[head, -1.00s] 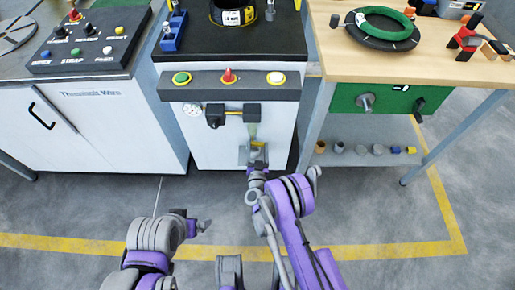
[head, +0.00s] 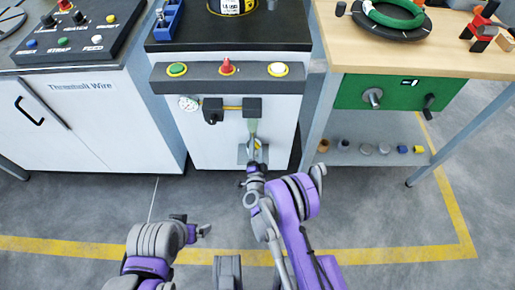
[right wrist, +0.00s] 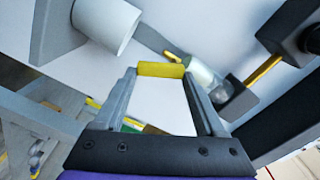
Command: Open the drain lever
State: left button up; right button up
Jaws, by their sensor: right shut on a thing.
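The yellow grip of the drain lever (right wrist: 161,69) lies across the fingertips of my right gripper (right wrist: 160,72) in the right wrist view. The gripper is shut on it, with a finger at each end. In the head view my right gripper (head: 256,158) is at the lower front of the white machine cabinet, and it hides most of the lever. A pale tube (head: 253,128) comes down just above it. My left gripper (head: 195,226) hangs low, away from the cabinet; its jaws are too unclear to read.
Above the lever are a yellow bar (head: 232,108) between black blocks and a gauge (head: 189,103). A button panel (head: 226,76) sits higher. A white cylinder (right wrist: 106,22) is close by in the wrist view. A table with a green panel (head: 392,93) stands to the right.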

pick_arm(q)
jog(key=shift+w+f+b, duration=0.1)
jog(key=shift+f+b, duration=0.2)
jog(key=shift+b, duration=0.05)
pick_arm(e)
jog(key=m, duration=0.3)
jog(key=a+m, duration=0.1)
jog(key=m, duration=0.1)
jog(key=shift+f+m, duration=0.25)
jog(key=shift+m, duration=0.05)
jog(key=o, duration=1.3)
jog(key=shift+s+f, duration=0.1)
